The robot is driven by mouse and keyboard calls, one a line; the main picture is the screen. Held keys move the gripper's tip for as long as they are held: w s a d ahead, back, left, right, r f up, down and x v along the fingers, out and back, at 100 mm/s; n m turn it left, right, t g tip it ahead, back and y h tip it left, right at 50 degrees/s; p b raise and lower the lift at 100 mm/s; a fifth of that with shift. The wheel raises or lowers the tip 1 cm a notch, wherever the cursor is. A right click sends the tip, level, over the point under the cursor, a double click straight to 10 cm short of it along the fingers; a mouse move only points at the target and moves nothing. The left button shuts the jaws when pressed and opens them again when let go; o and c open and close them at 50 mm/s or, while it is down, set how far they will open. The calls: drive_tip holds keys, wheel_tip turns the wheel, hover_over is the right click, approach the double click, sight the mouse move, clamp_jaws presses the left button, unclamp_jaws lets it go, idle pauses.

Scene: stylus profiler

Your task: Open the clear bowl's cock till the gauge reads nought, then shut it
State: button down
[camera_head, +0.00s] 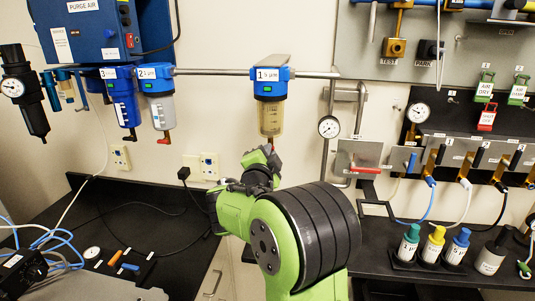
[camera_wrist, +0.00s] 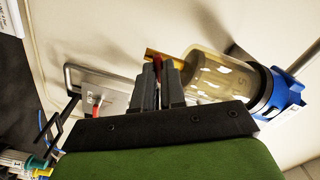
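The clear bowl (camera_head: 270,119), yellowish and see-through, hangs under a blue head labelled 1 on the pipe. It lies sideways in the wrist view (camera_wrist: 213,77), with a brass piece (camera_wrist: 163,60) at its end. A red cock handle (camera_wrist: 157,64) shows by the brass piece, between my fingertips. My gripper (camera_wrist: 158,78) has its fingers close together with the red handle between them, and looks shut on it. In the head view my arm hides most of the gripper under the bowl. A round white gauge (camera_head: 328,127) hangs right of the bowl; its reading is too small to tell.
A metal plate with a red handle (camera_head: 364,170) is mounted right of my arm. Capped bottles (camera_head: 432,245) stand on the right bench.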

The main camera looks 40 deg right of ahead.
idle(0.4)
drive_tip(key=n+b, duration=0.6)
drive_tip(key=n, duration=0.4)
drive_tip(key=shift+w+f+b, duration=0.1)
drive_tip(key=shift+b, duration=0.25)
drive_tip(key=shift+n, duration=0.4)
drive_tip(key=c, duration=1.5)
unclamp_jaws()
drive_tip(key=shift+a, duration=0.15)
drive_tip(key=b+v, duration=0.3)
drive_tip(key=v, duration=1.2)
drive_tip(key=shift+s+a+b, duration=0.2)
drive_tip(key=shift+s+b, duration=0.05)
drive_tip(key=shift+b, duration=0.1)
